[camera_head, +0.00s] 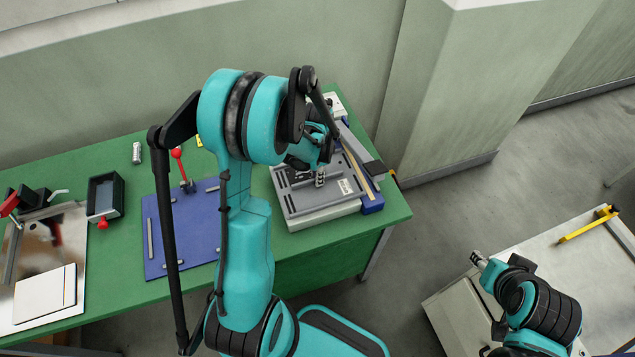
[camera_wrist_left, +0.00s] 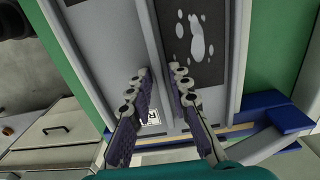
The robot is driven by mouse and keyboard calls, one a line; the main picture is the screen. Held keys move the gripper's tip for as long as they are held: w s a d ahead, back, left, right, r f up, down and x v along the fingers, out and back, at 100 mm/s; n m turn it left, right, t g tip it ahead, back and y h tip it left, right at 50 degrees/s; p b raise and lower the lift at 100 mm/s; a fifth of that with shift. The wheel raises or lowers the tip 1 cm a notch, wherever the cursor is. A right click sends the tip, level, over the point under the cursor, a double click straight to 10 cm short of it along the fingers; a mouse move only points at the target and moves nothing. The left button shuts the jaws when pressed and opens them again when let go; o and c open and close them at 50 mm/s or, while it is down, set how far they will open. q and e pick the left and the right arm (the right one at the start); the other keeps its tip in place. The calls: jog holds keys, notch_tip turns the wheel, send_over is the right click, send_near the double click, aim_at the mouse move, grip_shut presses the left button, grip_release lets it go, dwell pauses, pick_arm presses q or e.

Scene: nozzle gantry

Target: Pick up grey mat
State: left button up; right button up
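A dark grey flat panel with white blotches (camera_wrist_left: 216,62), which may be the grey mat, lies on a lighter grey machine bed in the left wrist view. The bed (camera_head: 325,213) stands at the right end of the green table in the head view, partly hidden by my left arm. My left gripper (camera_wrist_left: 159,76) is just over the bed, its fingers apart with nothing seen between them. It also shows in the head view (camera_head: 320,178), small and above the bed. My right gripper (camera_head: 476,259) is far to the right, away from the bed, and too small to read.
A blue mat (camera_head: 183,225) with metal bars lies on the green table (camera_head: 125,158). A dark tray (camera_head: 105,195) stands left of it. Blue parts (camera_wrist_left: 275,113) edge the bed. A pale worktop with a yellow handle (camera_head: 588,224) is at right.

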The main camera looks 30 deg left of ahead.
pick_arm(q)
grip_shut()
jog(key=shift+r, duration=0.15)
